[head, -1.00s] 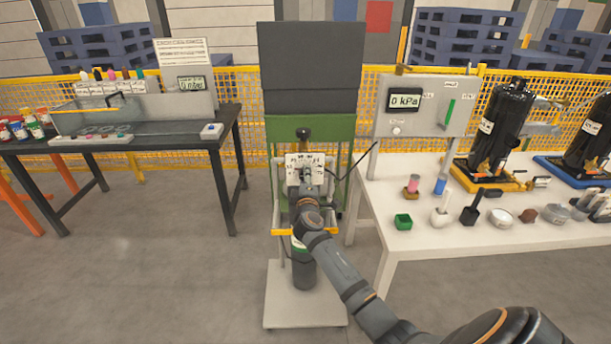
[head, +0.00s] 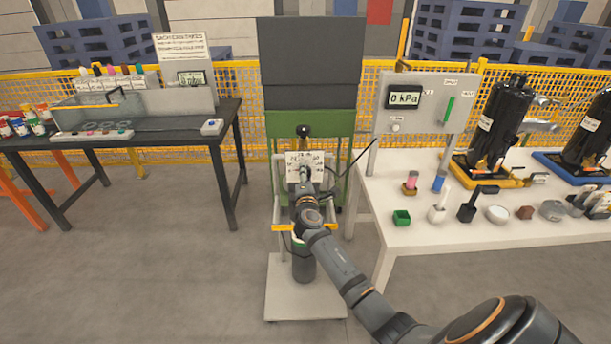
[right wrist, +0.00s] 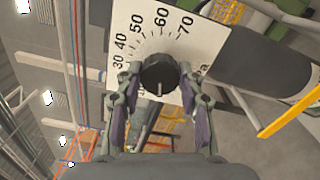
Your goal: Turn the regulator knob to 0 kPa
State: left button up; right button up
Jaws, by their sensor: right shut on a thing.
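The regulator knob (right wrist: 159,73) is black and round, in front of a white dial plate (right wrist: 205,40) with printed numbers from 30 to 70 readable. A pale mark on the knob points down in the right wrist view, away from those numbers. My right gripper (right wrist: 160,80) is shut on the knob, a finger at each side. In the head view my right gripper (head: 304,180) is at the dial plate (head: 318,160) on the cart and hides the knob. The display (head: 404,97) on the grey panel reads 0 kPa. My left gripper is not in view.
A white table (head: 420,237) at right holds small containers and a black compressor (head: 497,125). A dark table (head: 150,145) stands at left. A yellow rail (head: 283,228) crosses the cart below the dial. The floor at left is clear.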

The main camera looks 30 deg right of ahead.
jog(key=shift+f, duration=0.1)
jog(key=o, duration=1.2)
jog(key=v, duration=1.2)
jog(key=shift+a, duration=0.1)
